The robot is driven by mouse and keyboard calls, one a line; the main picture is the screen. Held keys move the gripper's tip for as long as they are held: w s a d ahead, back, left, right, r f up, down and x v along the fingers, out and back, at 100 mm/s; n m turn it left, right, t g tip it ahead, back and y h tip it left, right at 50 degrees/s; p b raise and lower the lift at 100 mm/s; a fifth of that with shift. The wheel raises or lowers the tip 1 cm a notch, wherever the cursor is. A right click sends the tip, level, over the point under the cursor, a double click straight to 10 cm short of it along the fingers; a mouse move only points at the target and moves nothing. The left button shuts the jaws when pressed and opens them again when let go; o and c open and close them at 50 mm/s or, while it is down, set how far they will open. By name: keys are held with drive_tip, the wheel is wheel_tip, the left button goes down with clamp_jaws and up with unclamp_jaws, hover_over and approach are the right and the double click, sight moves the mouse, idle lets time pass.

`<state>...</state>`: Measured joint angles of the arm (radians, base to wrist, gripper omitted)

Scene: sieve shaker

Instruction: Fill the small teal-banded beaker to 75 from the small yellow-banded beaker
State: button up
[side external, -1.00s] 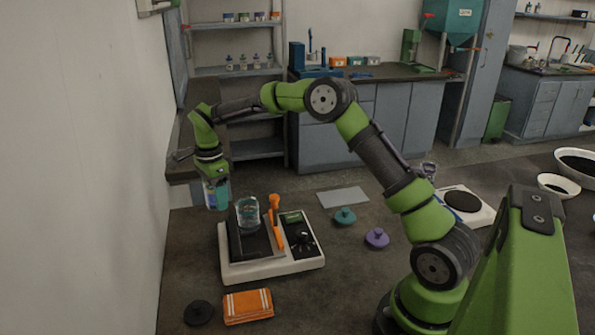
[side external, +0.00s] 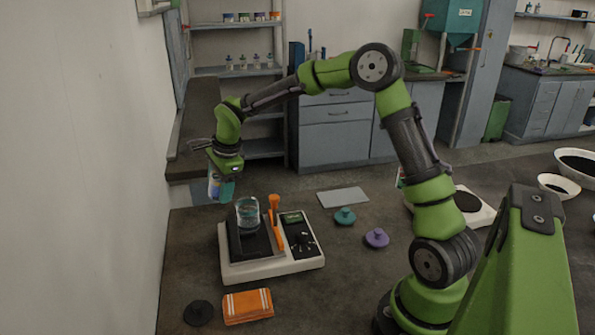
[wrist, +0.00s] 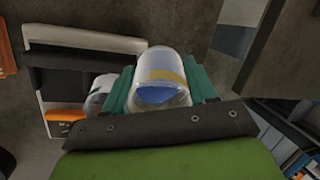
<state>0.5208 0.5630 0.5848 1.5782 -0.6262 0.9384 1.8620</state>
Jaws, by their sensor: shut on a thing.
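My gripper (side external: 221,184) is shut on a small clear beaker; the wrist view shows this beaker (wrist: 162,68) with a yellow band and something blue inside, between the teal fingers (wrist: 160,85). It is held in the air, left of and above the white device, roughly upright or slightly tilted. A second clear beaker (side external: 248,214) with a teal tint stands upright on the device's black plate. I cannot read its band or its level. It shows partly in the wrist view (wrist: 99,97), beside the held beaker and partly hidden by my gripper.
The white device (side external: 270,268) has an orange lever (side external: 274,215) close to the right of the standing beaker. An orange striped cloth (side external: 248,306) and a black lid (side external: 198,313) lie in front. Teal (side external: 345,216) and purple (side external: 377,238) lids and a grey sheet (side external: 343,196) lie right.

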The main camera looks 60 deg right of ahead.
drive_tip(key=shift+s+d+r+t, duration=0.1)
drive_tip(key=shift+s+r+t, duration=0.35)
drive_tip(key=shift+r+t, duration=0.25)
drive_tip(key=shift+s+d+r+t, duration=0.1)
drive_tip(key=shift+s+r+t, duration=0.35)
drive_tip(key=shift+r, duration=0.35)
drive_tip(key=shift+s+r+t, duration=0.2)
drive_tip(key=shift+s+t, duration=0.2)
drive_tip(key=shift+t, duration=0.35)
drive_tip(key=shift+a, duration=0.15)
drive_tip(key=shift+s+f+m+t, duration=0.3)
drive_tip(key=shift+f+t, duration=0.1)
drive_tip(key=shift+t, duration=0.6)
drive_tip(key=shift+r+t, duration=0.25)
drive_tip(key=shift+t, duration=0.45)
drive_tip(key=shift+c, duration=0.2)
idle(1.4)
drive_tip(key=shift+r+t+p, duration=0.2)
drive_tip(key=shift+t+p, duration=0.5)
drive_tip(key=shift+p, duration=0.05)
idle(1.6)
